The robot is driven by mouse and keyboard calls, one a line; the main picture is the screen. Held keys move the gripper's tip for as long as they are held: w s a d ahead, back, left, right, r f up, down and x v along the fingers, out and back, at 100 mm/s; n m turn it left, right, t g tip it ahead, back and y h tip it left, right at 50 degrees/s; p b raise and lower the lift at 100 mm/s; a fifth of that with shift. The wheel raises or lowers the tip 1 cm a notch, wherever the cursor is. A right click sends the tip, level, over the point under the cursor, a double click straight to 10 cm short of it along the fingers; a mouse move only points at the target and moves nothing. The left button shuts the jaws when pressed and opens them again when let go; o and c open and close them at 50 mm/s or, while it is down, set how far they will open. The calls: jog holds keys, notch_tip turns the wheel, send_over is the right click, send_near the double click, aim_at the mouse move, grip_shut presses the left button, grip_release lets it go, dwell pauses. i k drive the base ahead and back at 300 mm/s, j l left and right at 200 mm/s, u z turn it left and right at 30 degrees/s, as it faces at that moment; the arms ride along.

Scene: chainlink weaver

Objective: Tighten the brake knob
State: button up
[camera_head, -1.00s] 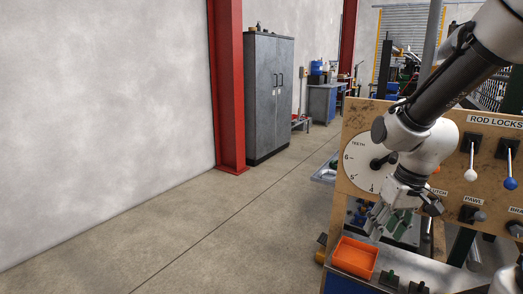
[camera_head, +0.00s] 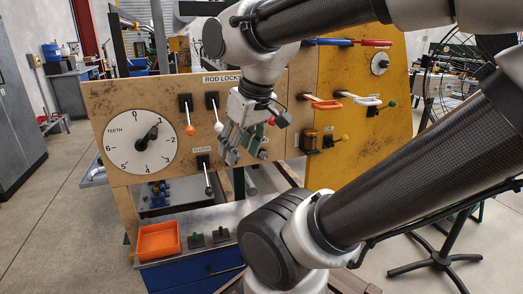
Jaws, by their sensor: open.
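My gripper (camera_head: 233,147) points downward in front of the tan control panel (camera_head: 100,115), below the ROD LOCKS label. Its fingers are apart, with nothing visible between them. A small dark knob with a greyish end (camera_head: 263,154) shows just right of the fingers, low on the panel. It may be the brake knob, but its label is hidden, and I cannot tell whether the fingers touch it. The panel area behind the gripper is covered.
The TEETH dial (camera_head: 140,143) is at the panel's left. Rod-lock levers, one with an orange ball (camera_head: 190,130), and the clutch lever (camera_head: 207,178) are near my gripper. An orange tray (camera_head: 158,240) sits on the bench below. Yellow panel (camera_head: 370,115) stands right.

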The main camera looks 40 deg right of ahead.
aim_at(263, 156)
jog(key=z, duration=1.15)
